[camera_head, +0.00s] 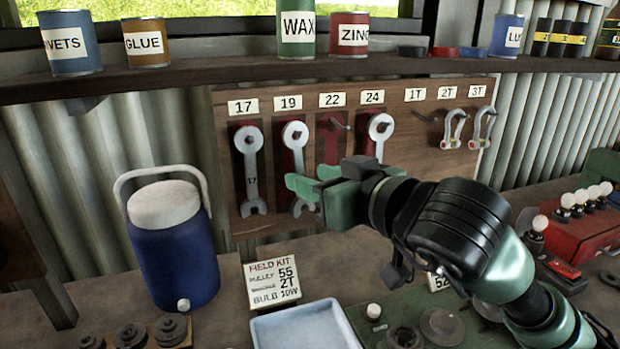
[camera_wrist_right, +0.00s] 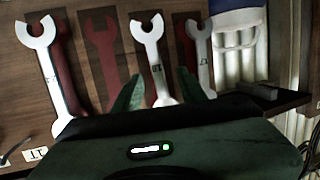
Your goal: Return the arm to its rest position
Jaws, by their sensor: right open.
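My right gripper (camera_head: 312,184) is open in front of the wrench board (camera_head: 403,161), its arm reaching in from the right. The wrench under label 19 (camera_head: 294,134) hangs on its peg, with its lower part partly hidden behind the fingers. In the right wrist view, the open right gripper (camera_wrist_right: 160,92) has this wrench (camera_wrist_right: 148,45) showing between its fingers; I cannot tell the depth gap. The wrench under 17 (camera_head: 250,170) and the wrench under 24 (camera_head: 380,128) also hang there. My left gripper is not in view.
A shelf (camera_head: 240,72) with cans runs above the board. A blue cooler (camera_head: 172,250) stands left on the bench. A red box with bulbs (camera_head: 585,230) stands right.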

